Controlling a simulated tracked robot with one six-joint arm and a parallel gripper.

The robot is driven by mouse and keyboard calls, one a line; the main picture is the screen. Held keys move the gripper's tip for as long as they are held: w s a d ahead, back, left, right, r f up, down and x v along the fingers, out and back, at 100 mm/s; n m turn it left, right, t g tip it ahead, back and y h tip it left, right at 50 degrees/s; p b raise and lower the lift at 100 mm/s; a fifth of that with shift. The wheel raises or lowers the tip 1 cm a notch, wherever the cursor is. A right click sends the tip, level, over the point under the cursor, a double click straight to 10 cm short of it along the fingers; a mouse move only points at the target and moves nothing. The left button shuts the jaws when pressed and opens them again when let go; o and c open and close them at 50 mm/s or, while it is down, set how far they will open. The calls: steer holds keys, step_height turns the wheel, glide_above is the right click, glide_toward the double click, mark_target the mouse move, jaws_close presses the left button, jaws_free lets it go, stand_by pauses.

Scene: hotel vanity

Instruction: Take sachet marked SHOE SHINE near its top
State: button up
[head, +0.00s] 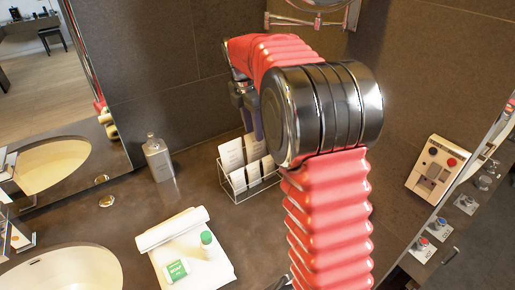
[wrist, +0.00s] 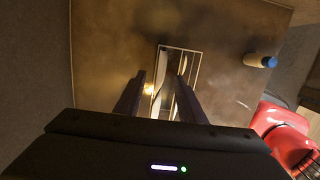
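White sachets (head: 232,154) stand upright in a wire rack (head: 240,198) on the vanity counter, below my gripper. Their print is too small to read, so I cannot tell which is marked SHOE SHINE. My gripper (head: 254,134) points down over the back of the rack, close to the sachet tops. In the wrist view my gripper (wrist: 160,77) has its two dark fingers apart. Sachets show as thin pale edges (wrist: 184,103) between and below the fingers, inside the rack's outline (wrist: 197,68). I cannot tell whether a finger touches one. My arm hides part of the rack's right side.
A grey bottle (head: 158,158) stands left of the rack. The tiled wall (head: 160,60) rises close behind.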

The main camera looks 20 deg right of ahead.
mark_target(256, 148)
steer(key=shift+w+d+f, duration=0.1)
steer(key=shift+d+f, duration=0.05)
steer(key=shift+f, duration=0.7)
steer(key=shift+d+f, duration=0.15)
steer(key=shift+f, duration=0.7)
steer(key=shift+c, duration=0.6)
jaws_close()
